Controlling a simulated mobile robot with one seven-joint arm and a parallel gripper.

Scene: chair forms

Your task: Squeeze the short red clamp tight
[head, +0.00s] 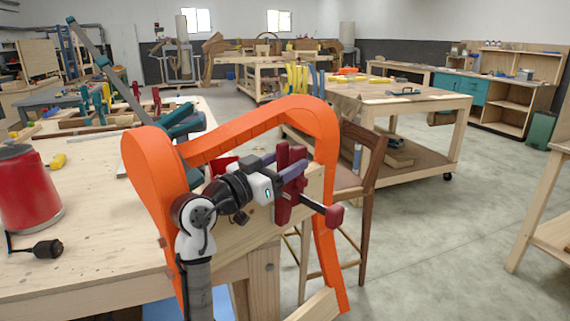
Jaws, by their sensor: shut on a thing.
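The short red clamp (291,185) is dark red and stands upright in front of the orange chair form (228,130), near the form's right leg. A dark red block on a dark bar, apparently part of it, sticks out to the lower right. My gripper (287,172) reaches in from the left, with its fingers at the clamp's body. It is shut on the clamp. The fingers and my wrist partly hide the clamp. I cannot tell how closely its jaws press on the work.
The form stands at a wooden bench (90,240). A red canister (28,190) and a black corded plug (45,249) are on the bench at left. A wooden chair (358,165) stands close behind the clamp. The concrete floor at right is open.

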